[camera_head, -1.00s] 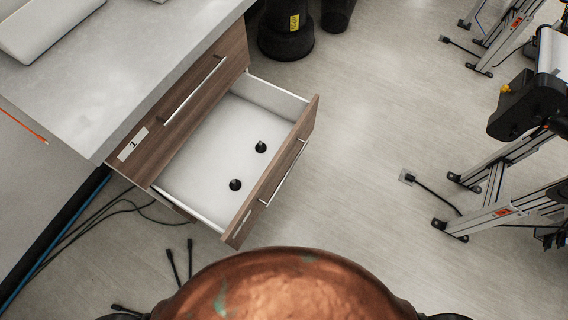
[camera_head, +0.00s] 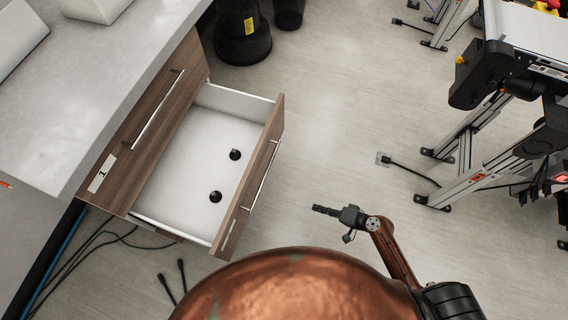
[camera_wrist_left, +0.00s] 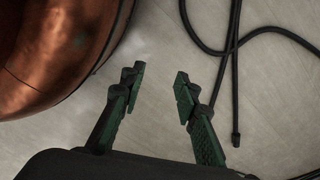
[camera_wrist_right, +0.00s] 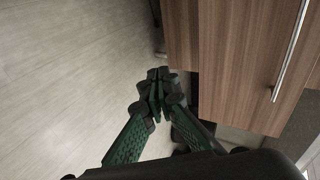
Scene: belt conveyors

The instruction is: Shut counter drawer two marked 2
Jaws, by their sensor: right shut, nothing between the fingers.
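The open drawer (camera_head: 205,150) hangs out of the counter, below a shut drawer marked 1 (camera_head: 150,125). Its wooden front has a long metal handle (camera_head: 262,175) and a small pale label (camera_head: 229,235) too small to read here. Two small black objects lie inside on the white floor. My right gripper (camera_head: 318,209) is shut and empty, to the right of the drawer front and apart from it. In the right wrist view its fingers (camera_wrist_right: 158,88) meet beside a wooden front with a handle (camera_wrist_right: 289,55). My left gripper (camera_wrist_left: 158,85) is open and empty over the floor; the head view does not show it.
The grey counter top (camera_head: 110,75) overhangs at the left. A black bin-like base (camera_head: 242,40) stands beyond the drawer. Conveyor legs (camera_head: 470,140) stand at the right. Black cables (camera_wrist_left: 225,60) lie on the floor near the left gripper.

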